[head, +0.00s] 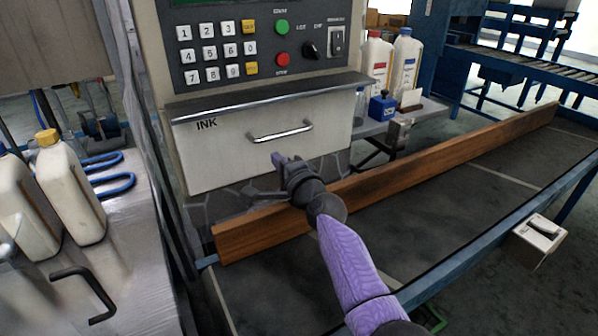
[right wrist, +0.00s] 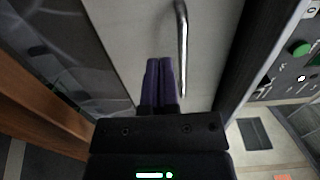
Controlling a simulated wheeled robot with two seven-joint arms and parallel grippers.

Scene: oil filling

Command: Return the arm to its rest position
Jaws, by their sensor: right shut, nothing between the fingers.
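My right arm, with a purple sleeve, reaches up from the bottom of the head view. My left gripper is not in view.
The control panel (head: 262,48) rises above the drawer. White jugs (head: 70,190) stand on a metal table at left. Bottles (head: 404,62) stand on a shelf at right.

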